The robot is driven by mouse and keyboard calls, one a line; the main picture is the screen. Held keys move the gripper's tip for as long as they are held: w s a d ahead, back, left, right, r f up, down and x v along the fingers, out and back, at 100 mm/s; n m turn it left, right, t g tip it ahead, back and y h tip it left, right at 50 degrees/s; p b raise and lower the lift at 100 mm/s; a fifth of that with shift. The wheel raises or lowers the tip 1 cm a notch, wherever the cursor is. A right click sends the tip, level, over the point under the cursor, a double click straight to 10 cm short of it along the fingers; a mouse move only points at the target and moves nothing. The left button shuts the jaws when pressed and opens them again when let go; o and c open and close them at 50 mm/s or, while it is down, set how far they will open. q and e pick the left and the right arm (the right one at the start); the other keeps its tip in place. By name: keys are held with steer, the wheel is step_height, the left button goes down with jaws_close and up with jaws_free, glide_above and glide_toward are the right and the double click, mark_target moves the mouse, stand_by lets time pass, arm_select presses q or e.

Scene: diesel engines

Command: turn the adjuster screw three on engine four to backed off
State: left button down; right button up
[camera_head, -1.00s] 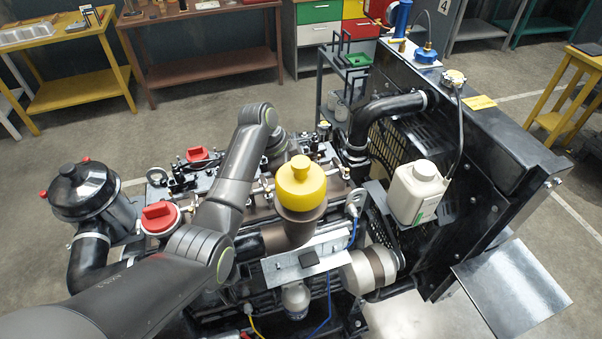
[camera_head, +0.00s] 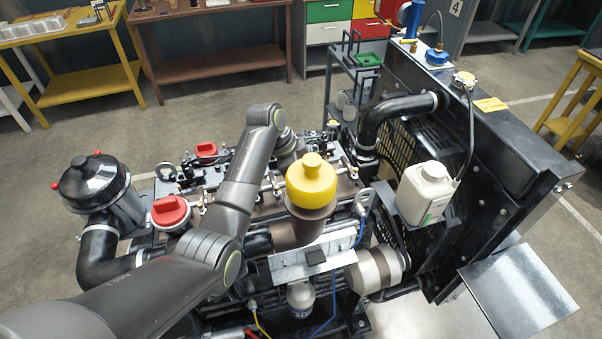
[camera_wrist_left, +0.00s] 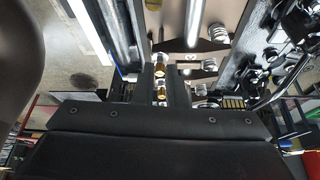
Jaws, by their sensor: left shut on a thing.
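The engine (camera_head: 330,245) fills the middle of the head view, with a yellow filler cap (camera_head: 311,183) on its near side. My left arm reaches over it from the left, and its gripper is hidden there behind the arm. In the left wrist view my left gripper (camera_wrist_left: 161,82) points down at the engine top. Its dark fingers are shut around a small brass-coloured screw (camera_wrist_left: 160,93), apparently an adjuster screw, partly hidden between them. Another bright fitting (camera_wrist_left: 210,66) sits to the right. My right gripper is not in view.
A black radiator (camera_head: 480,140) with a white bottle (camera_head: 424,190) stands right of the engine. Two red caps (camera_head: 171,211) and a black air filter (camera_head: 93,187) are on the left. A yellow bench (camera_head: 90,83) and brown bench (camera_head: 215,65) stand behind; floor between is clear.

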arm_select(q)
steer(key=n, duration=0.2)
steer(key=n+t, duration=0.1)
steer(key=n, duration=0.1)
steer(key=n+t, duration=0.1)
steer(key=shift+s+d+r+n+y, duration=0.1)
steer(key=shift+s+d+n+y, duration=0.2)
steer(key=shift+n+y, duration=0.1)
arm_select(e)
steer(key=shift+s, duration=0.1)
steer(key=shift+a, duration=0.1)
arm_select(q)
steer(key=c, duration=1.8)
jaws_free()
steer(key=o, duration=0.3)
steer(key=shift+w+d, duration=0.1)
